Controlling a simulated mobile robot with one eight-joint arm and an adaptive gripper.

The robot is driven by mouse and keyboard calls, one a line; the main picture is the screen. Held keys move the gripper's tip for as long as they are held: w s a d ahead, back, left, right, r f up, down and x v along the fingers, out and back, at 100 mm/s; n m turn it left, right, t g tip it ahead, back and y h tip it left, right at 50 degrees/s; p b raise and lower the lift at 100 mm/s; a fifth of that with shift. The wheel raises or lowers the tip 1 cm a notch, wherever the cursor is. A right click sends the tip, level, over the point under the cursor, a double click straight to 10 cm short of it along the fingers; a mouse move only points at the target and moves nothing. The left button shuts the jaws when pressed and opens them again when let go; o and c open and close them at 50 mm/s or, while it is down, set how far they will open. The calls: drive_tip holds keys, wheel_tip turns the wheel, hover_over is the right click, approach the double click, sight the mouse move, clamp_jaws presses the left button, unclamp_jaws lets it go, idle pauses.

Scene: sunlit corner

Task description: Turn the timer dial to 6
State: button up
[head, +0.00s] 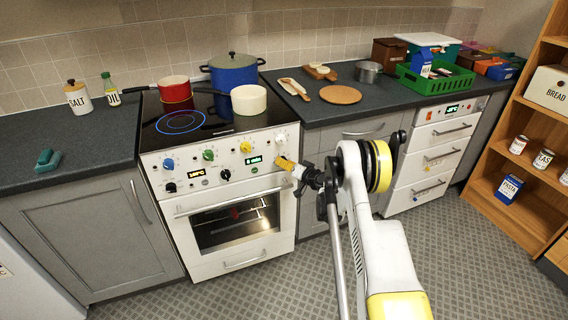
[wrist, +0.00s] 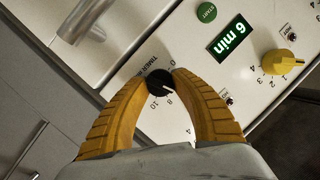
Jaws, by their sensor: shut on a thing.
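The timer dial (wrist: 159,82) is a small black knob with a white pointer line, on the white stove panel in the wrist view. Parts of its printed scale show, with 0, 8 and 10 legible; other marks are hidden by the fingers. My gripper (wrist: 159,80) has its two orange fingers closed on the dial from both sides. The green timer display (wrist: 231,33) beside it reads 6 min. In the head view my gripper (head: 284,162) is at the right end of the stove's front panel and covers the dial.
A yellow knob (wrist: 280,62) and a green START button (wrist: 206,12) are near the dial. Below the panel is the oven door (head: 236,222) with its handle. Pots, including a white one (head: 249,99), stand on the hob above. The floor (head: 450,265) ahead is clear.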

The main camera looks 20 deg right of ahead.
idle(0.4)
drive_tip(key=o, duration=1.2)
drive_tip(key=v, duration=1.2)
